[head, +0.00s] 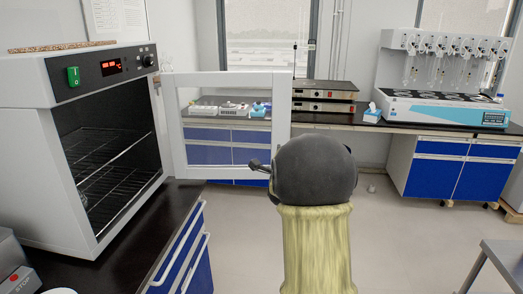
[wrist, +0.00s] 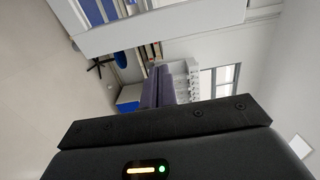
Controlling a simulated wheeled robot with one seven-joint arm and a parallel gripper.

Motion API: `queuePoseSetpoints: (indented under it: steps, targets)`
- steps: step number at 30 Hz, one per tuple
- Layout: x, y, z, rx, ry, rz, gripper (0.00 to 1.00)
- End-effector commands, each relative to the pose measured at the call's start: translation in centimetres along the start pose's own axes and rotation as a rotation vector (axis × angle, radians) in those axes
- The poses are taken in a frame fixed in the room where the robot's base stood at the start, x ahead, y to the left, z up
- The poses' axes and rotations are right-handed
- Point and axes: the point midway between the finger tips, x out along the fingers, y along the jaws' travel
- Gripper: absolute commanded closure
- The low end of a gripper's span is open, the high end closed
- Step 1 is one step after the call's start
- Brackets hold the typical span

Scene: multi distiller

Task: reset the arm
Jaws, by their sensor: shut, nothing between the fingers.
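My gripper (head: 257,165) shows small at the left of my dark, rounded arm link in the head view. It is in front of the lower right part of the open oven door (head: 281,130), and I cannot tell the gap between them. In the wrist view my gripper (wrist: 159,70) has its two grey fingers together, with nothing between them. My arm (head: 318,250) rises from the bottom of the head view with a yellowish sleeve and hides part of the floor.
The white oven (head: 35,130) stands open at the left on a dark counter (head: 130,235). A back bench (head: 335,119) holds stacked hotplates (head: 323,94) and a multi-position distiller (head: 440,105). A grey table (head: 503,255) is at lower right. Floor (head: 400,230) between is clear.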

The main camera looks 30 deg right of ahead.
Motion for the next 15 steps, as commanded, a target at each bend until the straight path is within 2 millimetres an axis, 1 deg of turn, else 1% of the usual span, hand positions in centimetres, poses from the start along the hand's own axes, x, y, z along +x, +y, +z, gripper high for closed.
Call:
queuePoseSetpoints:
  steps: [5,8,11,14,15]
  targets:
    - [0.0,0.1,-0.2,-0.002,0.002,0.002,1.00]
    - [-0.5,0.6,0.7,-0.037,-0.018,0.032,1.00]
    - [-2.1,2.2,2.9,-0.138,-0.075,0.111,1.00]
    - [-5.0,4.8,5.7,-0.311,-0.176,0.232,1.00]
    - [-6.6,6.1,6.9,-0.396,-0.231,0.285,1.00]
